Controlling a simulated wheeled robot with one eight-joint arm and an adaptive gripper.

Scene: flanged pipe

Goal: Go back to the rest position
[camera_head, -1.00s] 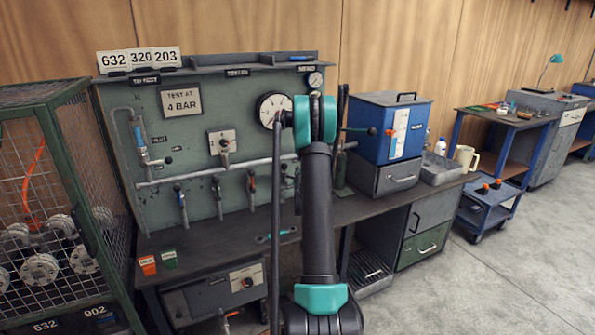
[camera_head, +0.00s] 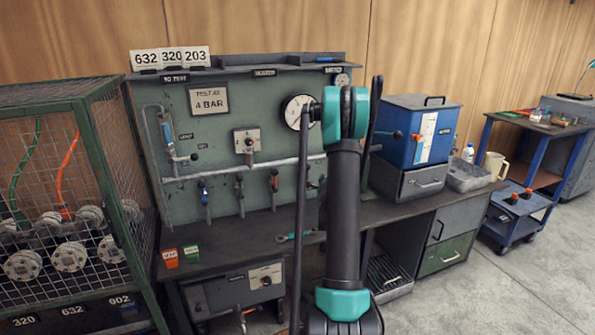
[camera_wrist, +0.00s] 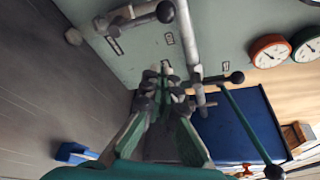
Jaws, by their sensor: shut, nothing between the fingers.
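My gripper (camera_wrist: 164,90) shows in the wrist view, its two fingers closed together at the tips with nothing between them. It points toward the green test panel (camera_wrist: 118,62), near a grey pipe (camera_wrist: 188,40) and black-knobbed levers. I cannot tell whether it touches them. In the head view my arm stands upright in front of the bench, and the gripper itself is hidden behind it. The panel also shows in the head view (camera_head: 215,130), left of my arm.
A mesh cage (camera_head: 60,180) with several flanges stands at left. A blue box (camera_head: 410,130) sits on the bench (camera_head: 225,247), right of my arm. A blue trolley (camera_head: 512,222) stands farther right. Open floor (camera_head: 480,290) lies at front right. Gauges (camera_wrist: 270,50) show in the wrist view.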

